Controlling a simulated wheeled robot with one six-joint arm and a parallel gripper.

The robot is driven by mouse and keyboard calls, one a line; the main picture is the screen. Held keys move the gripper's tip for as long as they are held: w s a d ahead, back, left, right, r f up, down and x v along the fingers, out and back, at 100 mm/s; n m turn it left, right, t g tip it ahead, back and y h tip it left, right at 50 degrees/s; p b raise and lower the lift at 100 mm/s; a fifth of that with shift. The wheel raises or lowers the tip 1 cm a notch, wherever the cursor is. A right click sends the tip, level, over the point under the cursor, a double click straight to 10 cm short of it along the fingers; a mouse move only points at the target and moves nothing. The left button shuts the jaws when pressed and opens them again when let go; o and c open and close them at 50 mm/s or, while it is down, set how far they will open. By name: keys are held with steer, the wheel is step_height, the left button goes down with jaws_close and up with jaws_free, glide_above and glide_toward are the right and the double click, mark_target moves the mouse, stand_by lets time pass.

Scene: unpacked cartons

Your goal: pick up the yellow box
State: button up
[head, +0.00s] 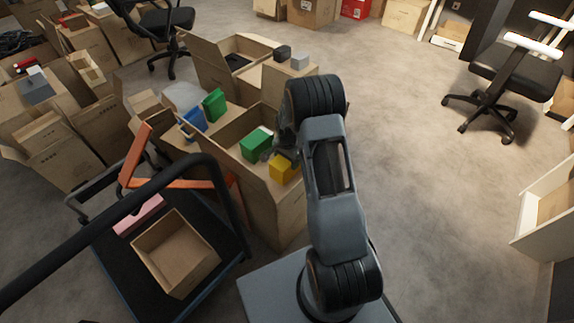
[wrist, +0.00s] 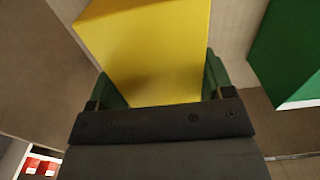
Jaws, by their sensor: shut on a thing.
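The yellow box (head: 282,168) shows in the head view at the near end of a tall open carton (head: 272,206). In the wrist view the yellow box (wrist: 150,50) fills the upper middle, between the two fingers of my gripper (wrist: 160,90). My gripper is shut on it, one finger on each side. In the head view my gripper (head: 278,158) is mostly hidden behind my arm. I cannot tell whether the box touches the carton's floor.
A green box (head: 256,145) is in the same carton, close to the yellow box. Another green box (head: 214,104) and a blue box (head: 194,123) are further back. A black cart (head: 119,246) with an empty carton (head: 177,252) stands left. Open floor lies right.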

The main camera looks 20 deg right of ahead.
steer(key=c, duration=0.5)
